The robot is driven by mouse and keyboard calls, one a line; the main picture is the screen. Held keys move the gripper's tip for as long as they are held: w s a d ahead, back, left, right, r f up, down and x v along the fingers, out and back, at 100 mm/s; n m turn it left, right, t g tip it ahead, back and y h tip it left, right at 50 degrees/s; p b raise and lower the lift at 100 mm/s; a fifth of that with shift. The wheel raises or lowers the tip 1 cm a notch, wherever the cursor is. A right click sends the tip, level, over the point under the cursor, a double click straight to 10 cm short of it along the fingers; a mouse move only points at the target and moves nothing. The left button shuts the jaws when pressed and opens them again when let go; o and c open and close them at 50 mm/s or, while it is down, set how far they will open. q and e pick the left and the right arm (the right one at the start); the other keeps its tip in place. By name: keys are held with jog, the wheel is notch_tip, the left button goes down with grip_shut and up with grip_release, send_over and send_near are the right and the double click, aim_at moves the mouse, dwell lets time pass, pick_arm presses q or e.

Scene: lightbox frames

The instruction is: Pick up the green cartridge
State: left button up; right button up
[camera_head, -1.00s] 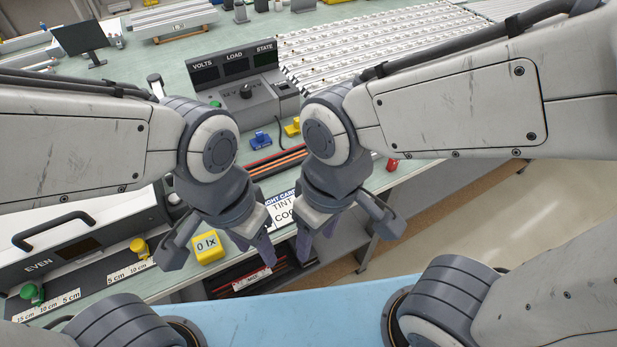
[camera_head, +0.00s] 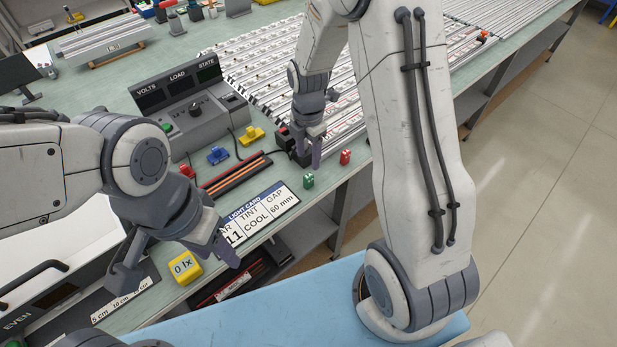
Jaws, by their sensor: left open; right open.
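The small green cartridge (camera_head: 308,181) stands on the pale green bench near its front edge, between the light card and a red cartridge. My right gripper (camera_head: 308,154) is open and empty, pointing down just above and behind the green cartridge in the picture, apparently apart from it. My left gripper (camera_head: 219,248) is open at the lower left, beside the yellow 0 lx block and over the light card's left end, well away from the cartridge.
A red cartridge (camera_head: 345,157) stands right of the green one. The light card (camera_head: 262,213) lies to the left. Blue (camera_head: 217,155) and yellow (camera_head: 251,136) pieces sit near the meter box (camera_head: 190,110). The yellow 0 lx block (camera_head: 185,267) is near the front. Slatted racks fill the back.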

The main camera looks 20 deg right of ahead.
aim_at(309, 175)
notch_tip(309, 175, down, 3)
jog(key=shift+f, duration=0.1)
jog(key=f, duration=0.1)
jog(key=f+p, duration=0.1)
jog(key=f, duration=0.1)
jog(key=f+p, duration=0.1)
jog(key=shift+s+f, duration=0.25)
jog(key=shift+f, duration=0.45)
jog(key=shift+c, duration=0.3)
grip_shut()
